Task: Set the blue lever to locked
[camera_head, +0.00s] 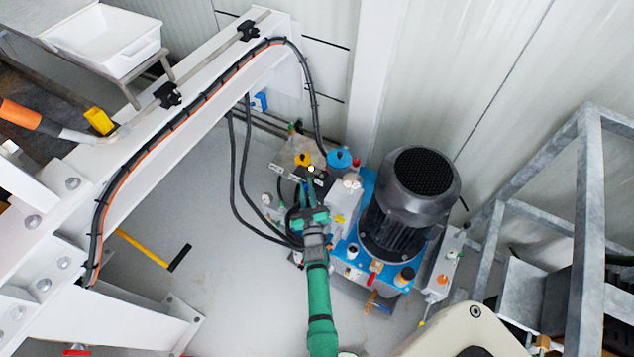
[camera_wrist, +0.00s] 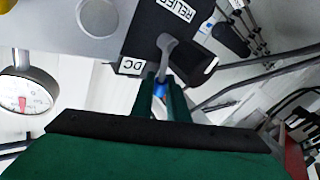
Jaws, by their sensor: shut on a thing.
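My gripper (camera_head: 311,184) reaches over the pump unit in the head view. In the wrist view its two green fingers (camera_wrist: 161,92) are close together around the blue end of the lever (camera_wrist: 160,91). The lever's grey stem (camera_wrist: 166,45) runs from the fingertips up to a black block (camera_wrist: 150,28). The block carries labels partly reading "RELIE" and "DC". The blue part is mostly hidden between the fingers. In the head view my gripper hides the lever, and I cannot read a locked mark in either view.
A large dark motor (camera_head: 410,205) stands on a blue base just right of my gripper. Black hoses (camera_head: 240,170) hang to the left. A gauge (camera_wrist: 22,88) shows at left in the wrist view. A grey metal frame (camera_head: 588,220) stands at the right; a white beam (camera_head: 190,100) crosses the left.

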